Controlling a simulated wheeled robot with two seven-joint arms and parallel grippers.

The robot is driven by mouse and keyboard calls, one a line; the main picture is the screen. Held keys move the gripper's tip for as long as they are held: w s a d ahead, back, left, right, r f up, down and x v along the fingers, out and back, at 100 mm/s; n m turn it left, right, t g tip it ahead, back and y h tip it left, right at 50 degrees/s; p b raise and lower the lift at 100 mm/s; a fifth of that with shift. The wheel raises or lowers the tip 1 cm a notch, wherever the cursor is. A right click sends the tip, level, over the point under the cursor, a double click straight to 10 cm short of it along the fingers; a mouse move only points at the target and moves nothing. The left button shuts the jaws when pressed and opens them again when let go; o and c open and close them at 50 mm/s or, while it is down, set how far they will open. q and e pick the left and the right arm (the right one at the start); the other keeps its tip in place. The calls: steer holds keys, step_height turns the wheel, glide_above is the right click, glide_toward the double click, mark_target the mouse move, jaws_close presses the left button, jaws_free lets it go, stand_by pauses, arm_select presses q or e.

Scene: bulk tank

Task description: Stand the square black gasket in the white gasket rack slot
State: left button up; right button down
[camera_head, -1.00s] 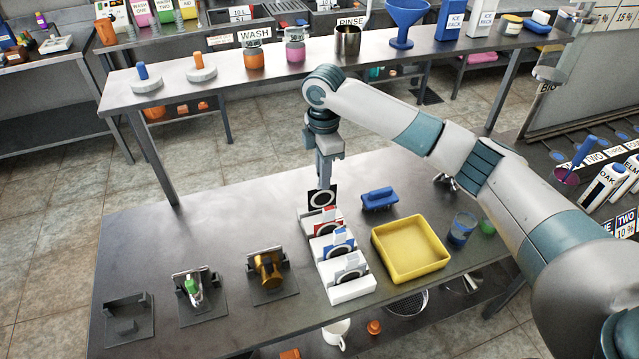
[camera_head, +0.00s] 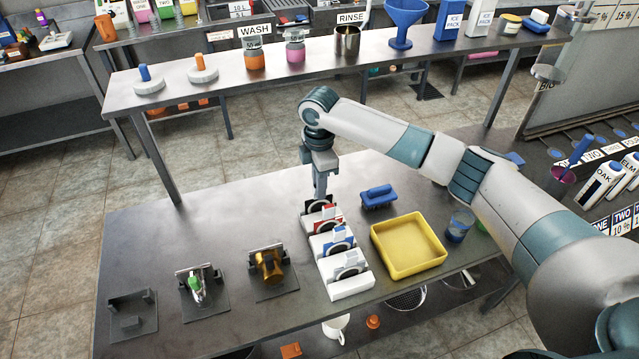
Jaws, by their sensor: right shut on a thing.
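The square black gasket (camera_head: 313,206) is at the far end of the white gasket rack (camera_head: 350,288), roughly upright, with its lower part hidden by the rack. My right gripper (camera_head: 320,194) points down from above and is shut on the gasket's top edge. Other gaskets with red, blue and white parts stand in nearer slots of the rack. I cannot tell how deep the black gasket sits in its slot. My left gripper is not in view.
A yellow tray (camera_head: 408,246) and a blue-handled block (camera_head: 378,196) lie right of the rack. Several dark stands, one holding a bronze part (camera_head: 268,265), are to the left. The table's left back area is clear.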

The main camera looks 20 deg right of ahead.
steer(key=c, duration=1.8)
jaws_free()
steer(key=shift+f, duration=0.15)
step_height(320, 180, up, 12)
steer(key=b, duration=0.3)
steer(key=shift+r+b, duration=0.2)
steer(key=shift+b, duration=0.2)
steer(key=shift+f, duration=0.1)
